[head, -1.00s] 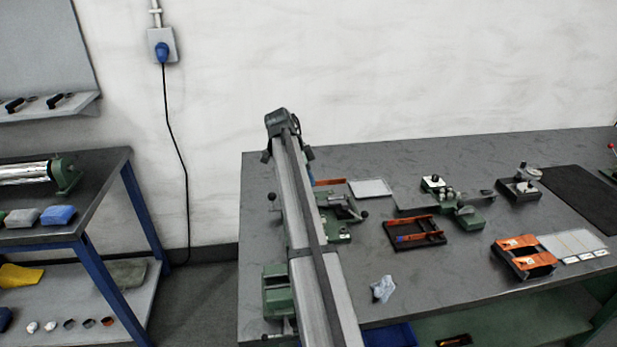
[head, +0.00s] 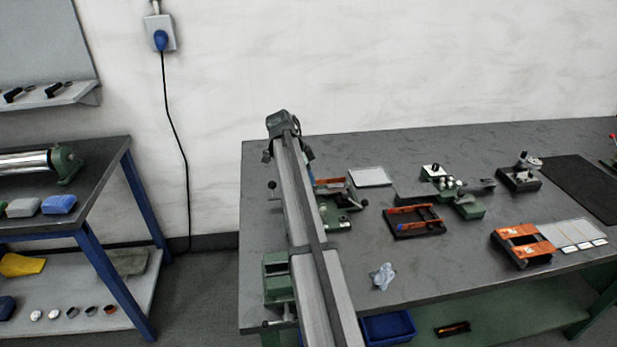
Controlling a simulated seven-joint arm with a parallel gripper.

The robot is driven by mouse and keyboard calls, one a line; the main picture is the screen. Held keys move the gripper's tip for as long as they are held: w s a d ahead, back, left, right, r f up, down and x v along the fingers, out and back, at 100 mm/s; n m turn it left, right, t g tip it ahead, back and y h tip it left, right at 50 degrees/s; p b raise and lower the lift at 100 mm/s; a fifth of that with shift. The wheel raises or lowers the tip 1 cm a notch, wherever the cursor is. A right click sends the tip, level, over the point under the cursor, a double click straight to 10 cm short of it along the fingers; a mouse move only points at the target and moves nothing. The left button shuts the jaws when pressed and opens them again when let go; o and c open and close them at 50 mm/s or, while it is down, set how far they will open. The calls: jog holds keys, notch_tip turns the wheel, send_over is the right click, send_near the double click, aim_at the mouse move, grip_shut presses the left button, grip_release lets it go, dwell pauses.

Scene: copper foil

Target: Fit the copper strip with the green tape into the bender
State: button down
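Another green device with a grey arm and pale knobs (head: 445,188) stands mid-bench. I cannot tell for certain which is the bender.
The grey bench (head: 460,275) also carries a black tray with orange parts (head: 416,232), an orange-and-black stand (head: 523,245), a crumpled cloth (head: 382,276), a dial gauge (head: 520,172) and a dark mat (head: 578,190). A blue bin (head: 388,328) sits below the front edge.

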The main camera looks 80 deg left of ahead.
jog(key=shift+f, duration=0.9)
dwell(3.1)
jog(key=shift+r, duration=0.3)
dwell(0.7)
jog(key=shift+f, duration=0.3)
dwell(0.5)
jog(key=shift+r, duration=0.3)
dwell(0.7)
jog(key=c, duration=1.7)
grip_release()
jog(key=shift+r, duration=0.35)
jog(key=shift+r, duration=0.5)
